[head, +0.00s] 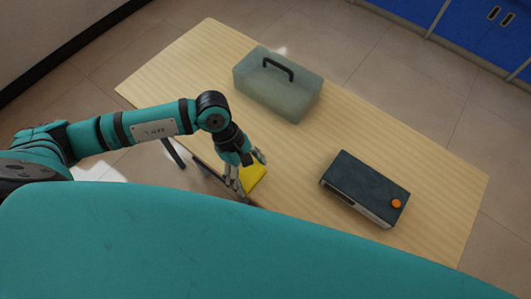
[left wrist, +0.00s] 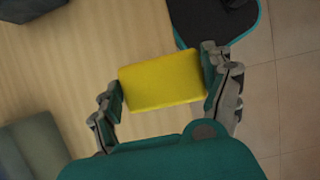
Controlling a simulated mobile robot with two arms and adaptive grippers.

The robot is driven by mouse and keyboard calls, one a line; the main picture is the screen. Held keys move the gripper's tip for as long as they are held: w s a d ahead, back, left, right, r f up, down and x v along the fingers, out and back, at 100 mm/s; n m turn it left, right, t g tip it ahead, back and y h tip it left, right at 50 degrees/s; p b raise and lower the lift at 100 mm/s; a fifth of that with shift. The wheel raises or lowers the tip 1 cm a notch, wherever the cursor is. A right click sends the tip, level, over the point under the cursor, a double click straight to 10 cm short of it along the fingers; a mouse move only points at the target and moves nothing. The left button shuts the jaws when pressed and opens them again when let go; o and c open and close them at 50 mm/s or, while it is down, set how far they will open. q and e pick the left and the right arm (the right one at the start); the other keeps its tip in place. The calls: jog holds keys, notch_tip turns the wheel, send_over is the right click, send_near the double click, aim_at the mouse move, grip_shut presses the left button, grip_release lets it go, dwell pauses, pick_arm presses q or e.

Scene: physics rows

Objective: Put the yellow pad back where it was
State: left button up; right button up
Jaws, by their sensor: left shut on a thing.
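The yellow pad (head: 253,177) is at the near left edge of the wooden table in the head view, partly hidden by my left gripper. My left gripper (head: 246,173) is shut on it. In the left wrist view the yellow pad (left wrist: 163,80) is a flat rounded block between the two fingers of my left gripper (left wrist: 163,88), one finger at each short end. I cannot tell whether the pad touches the table or hangs just above it. My right gripper is in neither view.
The wooden table (head: 300,160) holds a translucent grey-green box with a black handle (head: 275,88) at the back left. A dark box with an orange knob (head: 365,187) lies at the right. The table between them is clear. Blue cabinets (head: 480,35) stand beyond the floor.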

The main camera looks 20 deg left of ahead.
pick_arm(q)
jog(key=w, duration=0.1)
jog(key=w+d, duration=0.1)
jog(key=w, duration=0.2)
jog(key=shift+w+d+f+p, duration=0.1)
jog(key=shift+w+d+p, duration=0.2)
jog(key=shift+p, duration=0.1)
jog(key=shift+w+d+f, duration=0.15)
jog(key=shift+w+f, duration=0.05)
jog(key=shift+w, duration=0.45)
jog(key=shift+w+d+f, duration=0.15)
jog(key=shift+w, duration=0.45)
notch_tip(320, 180, down, 3)
jog(key=shift+r+p, duration=0.1)
jog(key=shift+p, duration=0.6)
jog(key=shift+f, duration=0.3)
jog(key=shift+c, duration=0.5)
jog(key=shift+s, duration=0.1)
jog(key=o, duration=0.9)
jog(key=shift+c, duration=0.2)
jog(key=shift+o, duration=0.7)
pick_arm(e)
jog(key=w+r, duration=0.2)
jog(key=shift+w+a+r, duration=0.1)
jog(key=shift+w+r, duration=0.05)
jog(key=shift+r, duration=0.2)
